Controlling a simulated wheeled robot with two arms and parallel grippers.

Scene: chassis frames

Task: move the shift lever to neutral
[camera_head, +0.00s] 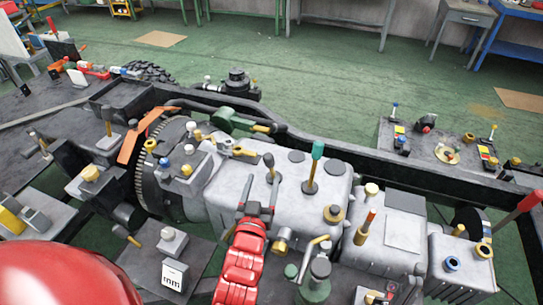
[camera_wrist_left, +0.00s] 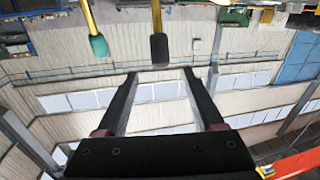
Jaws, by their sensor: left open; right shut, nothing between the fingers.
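Two upright levers stand on top of the grey gearbox casing (camera_head: 300,199). One has a black knob (camera_head: 268,160), the other, to its right, a teal knob (camera_head: 318,150); I cannot tell which is the shift lever. My left gripper (camera_head: 260,190) is open and empty, close in front of the black-knobbed lever. In the left wrist view, the black knob (camera_wrist_left: 158,48) lies beyond the left gripper's fingertips (camera_wrist_left: 160,76), roughly in line with the gap between them. The teal knob (camera_wrist_left: 99,46) is off to the left, outside the fingers. My right gripper is not in view.
An orange-tipped lever (camera_head: 368,220) and brass fittings stand right of the casing. A large toothed wheel (camera_head: 146,180) is on its left. A black chassis rail (camera_head: 340,146) runs behind. A red-handled lever (camera_head: 520,207) is at the far right.

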